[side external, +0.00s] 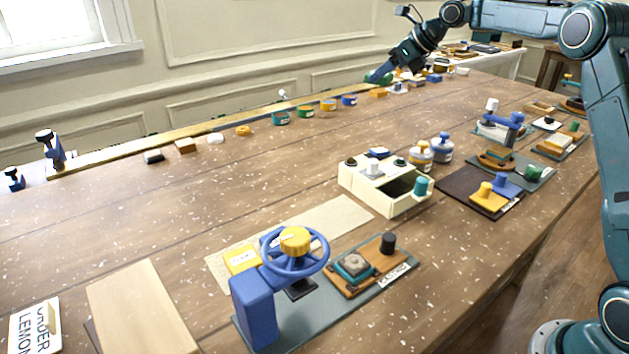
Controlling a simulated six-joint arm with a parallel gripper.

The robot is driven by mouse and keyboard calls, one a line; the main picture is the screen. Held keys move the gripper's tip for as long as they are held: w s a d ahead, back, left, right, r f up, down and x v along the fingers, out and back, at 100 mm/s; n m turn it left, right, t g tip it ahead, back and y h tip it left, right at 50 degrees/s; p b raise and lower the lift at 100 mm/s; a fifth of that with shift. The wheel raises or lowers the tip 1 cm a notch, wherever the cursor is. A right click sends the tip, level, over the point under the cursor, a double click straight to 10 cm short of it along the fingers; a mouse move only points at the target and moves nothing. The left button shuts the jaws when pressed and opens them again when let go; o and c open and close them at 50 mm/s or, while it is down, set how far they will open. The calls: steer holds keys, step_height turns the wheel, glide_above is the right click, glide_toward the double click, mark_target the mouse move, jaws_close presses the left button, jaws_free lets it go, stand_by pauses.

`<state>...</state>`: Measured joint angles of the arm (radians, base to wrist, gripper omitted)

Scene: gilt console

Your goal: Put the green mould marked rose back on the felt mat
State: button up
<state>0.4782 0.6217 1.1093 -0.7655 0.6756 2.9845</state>
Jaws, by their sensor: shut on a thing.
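My gripper (379,76) is at the far end of the table, near the wall-side edge, pointing down and to the left. It is shut on a green thing (376,79), small and partly covered by the fingers; a rose mark cannot be read on it. It looks slightly above or at the row of small coloured pieces; contact with the table cannot be told. A dark brown mat (454,184) lies at the right with yellow and blue pieces on it. Which mat is the felt one cannot be told for certain.
A row of round pieces, including a teal one (281,118) and a green one (306,112), runs along the back. A cream box (388,197) stands mid-table. A blue wheel press (258,302) stands in front.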

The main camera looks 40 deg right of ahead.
steer(key=shift+a, duration=0.1)
steer(key=shift+s+a+r+m, duration=0.3)
steer(key=shift+s+a, duration=0.2)
steer(key=shift+a, duration=0.1)
steer(key=s+a+f+m+h, duration=0.1)
steer(key=s+a+m, duration=0.1)
steer(key=s, duration=0.6)
steer(key=s+a+f+m+h, duration=0.1)
steer(key=s+a+m+h, duration=0.1)
steer(key=s+a, duration=0.3)
steer(key=shift+s+t, duration=0.3)
steer(key=shift+s, duration=1.65)
steer(key=shift+w, duration=0.1)
steer(key=w+d+n+y, duration=0.1)
steer(key=w+d, duration=0.1)
steer(key=w, duration=0.3)
steer(key=w+d+r+n, duration=0.1)
steer(key=w+d, duration=0.2)
steer(key=w, duration=0.3)
steer(key=w+d+r+n+y, duration=0.1)
steer(key=w+d+n, duration=0.1)
steer(key=w, duration=0.3)
steer(key=shift+w+d+y, duration=0.15)
steer(key=shift+w+y, duration=0.15)
steer(key=shift+w, duration=0.05)
steer(key=shift+w+d+f+n, duration=0.15)
steer(key=shift+w+d+n, duration=0.15)
steer(key=shift+w+d, duration=0.25)
